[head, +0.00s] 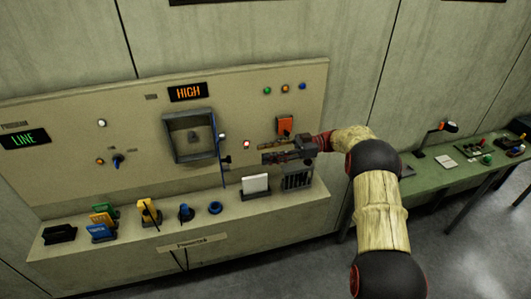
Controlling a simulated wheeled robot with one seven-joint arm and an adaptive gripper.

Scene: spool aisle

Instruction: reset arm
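My arm reaches in from the lower right and bends left toward the beige panel (130,106). My gripper (263,154) is in front of the panel's right part, pointing left. Its two fingers look apart, with nothing seen between them. An orange block (285,125) on the panel is just above the gripper. A grey open box (191,149) with a blue-edged door (221,160) swung outward is to the gripper's left. Whether the gripper touches the panel cannot be told.
A ledge (135,252) below holds coloured cards (104,215), a yellow item (150,212), blue pieces (186,213), a white card (256,186) and a dark slotted block (297,177). A green table (430,170) with small items stands right. Grey floor (460,250) is clear in front.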

